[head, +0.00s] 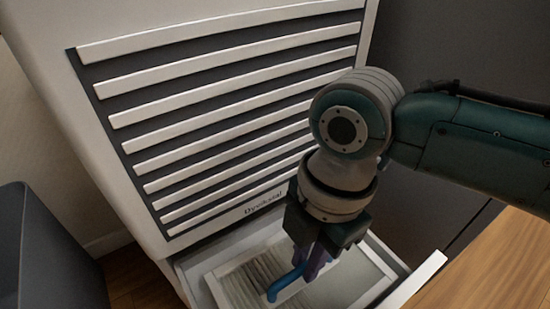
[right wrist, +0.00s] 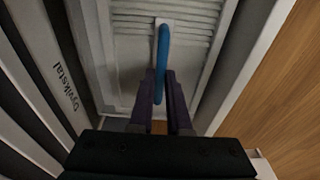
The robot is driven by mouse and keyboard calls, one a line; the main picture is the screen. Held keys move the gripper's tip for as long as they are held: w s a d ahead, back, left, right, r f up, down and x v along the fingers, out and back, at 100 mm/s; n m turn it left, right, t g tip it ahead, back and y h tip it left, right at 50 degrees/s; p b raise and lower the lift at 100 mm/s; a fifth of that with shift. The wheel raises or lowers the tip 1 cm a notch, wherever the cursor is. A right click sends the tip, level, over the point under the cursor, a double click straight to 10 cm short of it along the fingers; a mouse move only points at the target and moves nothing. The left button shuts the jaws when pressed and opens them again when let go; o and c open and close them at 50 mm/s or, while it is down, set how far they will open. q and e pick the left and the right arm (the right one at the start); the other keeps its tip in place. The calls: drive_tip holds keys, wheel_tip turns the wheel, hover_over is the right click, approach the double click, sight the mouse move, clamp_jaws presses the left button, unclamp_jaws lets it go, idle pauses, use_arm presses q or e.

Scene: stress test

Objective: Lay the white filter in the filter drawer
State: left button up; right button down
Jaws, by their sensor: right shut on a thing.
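The white filter (head: 240,284) has a pale frame, ridged slats and a blue handle (head: 284,284). It is within the outline of the pulled-out filter drawer (head: 424,276) at the machine's foot; I cannot tell whether it rests on the drawer floor. My right gripper (head: 312,268) points down over the filter, its purple fingers shut on the blue handle. In the right wrist view the handle (right wrist: 163,55) rises between the fingers (right wrist: 160,98), with the filter (right wrist: 190,32) beyond and the drawer wall (right wrist: 257,60) to the right. My left gripper is not in view.
The white machine (head: 140,130) with dark slots stands directly behind the drawer. A dark grey bin-like object (head: 48,250) is at the lower left. Wooden floor (head: 495,270) is open at the lower right, and a dark panel (head: 460,40) stands behind my arm.

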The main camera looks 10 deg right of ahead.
drive_tip(key=c, duration=0.9)
unclamp_jaws()
wheel_tip(320, 180, up, 12)
drive_tip(key=d+p, duration=0.1)
drive_tip(key=p, duration=0.8)
drive_tip(key=r+m+t+y, duration=0.2)
drive_tip(key=m, duration=0.8)
hover_over(293, 306)
drive_tip(key=s, duration=0.4)
drive_tip(key=s+d+m+h, duration=0.1)
drive_tip(key=d+m, duration=0.2)
drive_tip(key=s+d+r+m+t+h, duration=0.1)
drive_tip(key=s+d+m, duration=0.1)
drive_tip(key=d+m, duration=0.1)
drive_tip(key=s+d+r+m+t+h, duration=0.1)
drive_tip(key=s+d+m, duration=0.1)
drive_tip(key=d+m, duration=0.2)
drive_tip(key=shift+d+r, duration=0.25)
drive_tip(key=shift+d, duration=0.5)
